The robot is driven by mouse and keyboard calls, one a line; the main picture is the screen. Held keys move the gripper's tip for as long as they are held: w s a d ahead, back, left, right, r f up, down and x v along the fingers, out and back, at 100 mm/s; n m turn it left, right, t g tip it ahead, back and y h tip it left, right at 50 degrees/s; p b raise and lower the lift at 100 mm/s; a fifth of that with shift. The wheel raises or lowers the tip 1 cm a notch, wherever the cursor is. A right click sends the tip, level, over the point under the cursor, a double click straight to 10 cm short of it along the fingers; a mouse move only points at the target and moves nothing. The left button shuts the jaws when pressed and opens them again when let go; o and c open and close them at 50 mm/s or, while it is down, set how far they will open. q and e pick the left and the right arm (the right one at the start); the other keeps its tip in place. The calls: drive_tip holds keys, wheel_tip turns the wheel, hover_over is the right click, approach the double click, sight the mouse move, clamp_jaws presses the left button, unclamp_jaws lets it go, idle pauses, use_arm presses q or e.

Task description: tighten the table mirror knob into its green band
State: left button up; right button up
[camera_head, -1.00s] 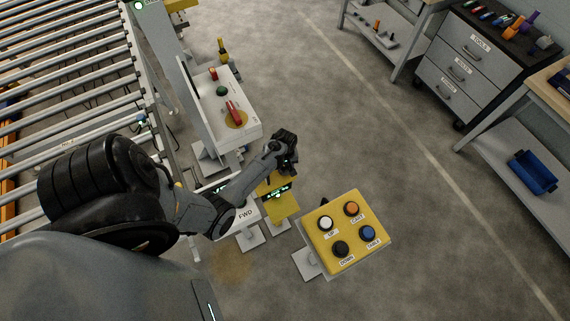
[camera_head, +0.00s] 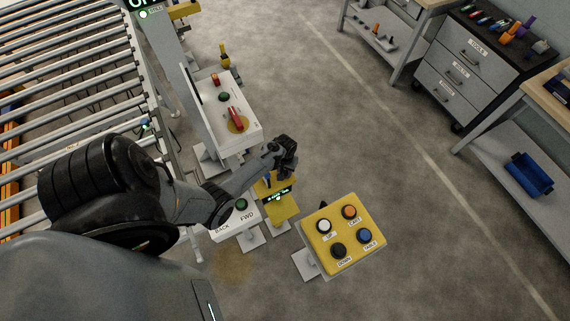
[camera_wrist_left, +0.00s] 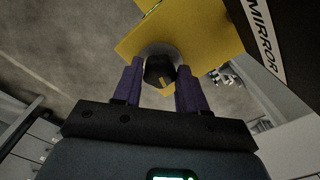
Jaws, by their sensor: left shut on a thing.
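The table mirror knob (camera_wrist_left: 158,71) is a dark, many-sided knob with a yellow mark, seen in the left wrist view on a yellow box (camera_wrist_left: 205,28). My left gripper (camera_wrist_left: 160,84) is shut on the knob, with one purple finger on each side of it. In the head view the gripper (camera_head: 275,171) is at the top of the yellow box (camera_head: 284,207), which has a lit green display (camera_head: 279,194). The gripper hides the knob there. I cannot make out a green band on the dial. My right gripper is not in view.
A yellow panel with several buttons (camera_head: 318,258) stands to the right. A white BACK/FWD box (camera_head: 229,223) is close under my left forearm. A white panel with a red handle (camera_head: 216,120) stands behind. A roller conveyor (camera_head: 75,75) is at left.

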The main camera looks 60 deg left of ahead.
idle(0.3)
use_arm(q)
drive_tip(key=o, duration=1.1)
drive_tip(key=shift+c, duration=0.2)
drive_tip(key=shift+r, duration=0.1)
wheel_tip(320, 180, up, 11)
drive_tip(key=shift+f+p, duration=0.2)
drive_tip(key=shift+p, duration=0.15)
